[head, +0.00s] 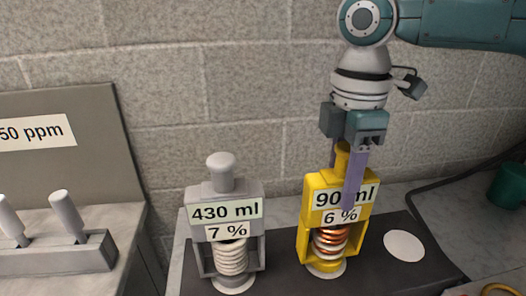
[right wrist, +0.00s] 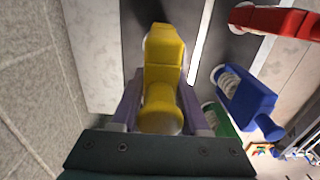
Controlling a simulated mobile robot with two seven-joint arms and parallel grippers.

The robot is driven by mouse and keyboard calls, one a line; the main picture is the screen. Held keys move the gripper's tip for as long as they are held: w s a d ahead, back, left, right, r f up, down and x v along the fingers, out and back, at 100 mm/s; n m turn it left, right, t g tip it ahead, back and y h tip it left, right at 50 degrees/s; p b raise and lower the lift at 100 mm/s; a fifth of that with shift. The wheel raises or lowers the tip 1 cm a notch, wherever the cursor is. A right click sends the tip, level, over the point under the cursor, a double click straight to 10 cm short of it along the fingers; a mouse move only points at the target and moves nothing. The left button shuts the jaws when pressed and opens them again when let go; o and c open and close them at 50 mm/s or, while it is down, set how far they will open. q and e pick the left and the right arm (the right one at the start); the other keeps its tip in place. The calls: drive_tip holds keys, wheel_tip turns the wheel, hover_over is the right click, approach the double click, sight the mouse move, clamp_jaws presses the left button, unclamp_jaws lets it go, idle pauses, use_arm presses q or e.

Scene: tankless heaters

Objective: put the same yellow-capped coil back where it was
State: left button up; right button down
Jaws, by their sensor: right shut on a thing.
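The yellow-capped coil (head: 311,205) has a yellow frame, a copper-coloured coil and a label reading "90… ml" and "6 %", partly hidden by a finger. It is upright over a white disc on the dark mat (head: 285,281); I cannot tell whether it touches. My right gripper (head: 346,178) comes down from above and is shut on its yellow knob. In the right wrist view the yellow coil (right wrist: 163,60) sits between the purple fingers of the gripper (right wrist: 160,112). A bare white disc (head: 404,246) lies to its right. My left gripper is not in view.
A grey-capped coil (head: 224,195) labelled "430 ml" and "7 %" stands close on the left. A grey rack (head: 65,255) with white handles is further left. The right wrist view shows blue (right wrist: 245,98), green (right wrist: 218,118) and red (right wrist: 275,20) units. A block wall is behind.

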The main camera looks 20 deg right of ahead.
drive_tip(key=shift+f, duration=0.1)
drive_tip(key=c, duration=0.8)
unclamp_jaws()
drive_tip(key=o, duration=0.4)
wheel_tip(320, 180, up, 12)
drive_tip(key=shift+r, duration=0.15)
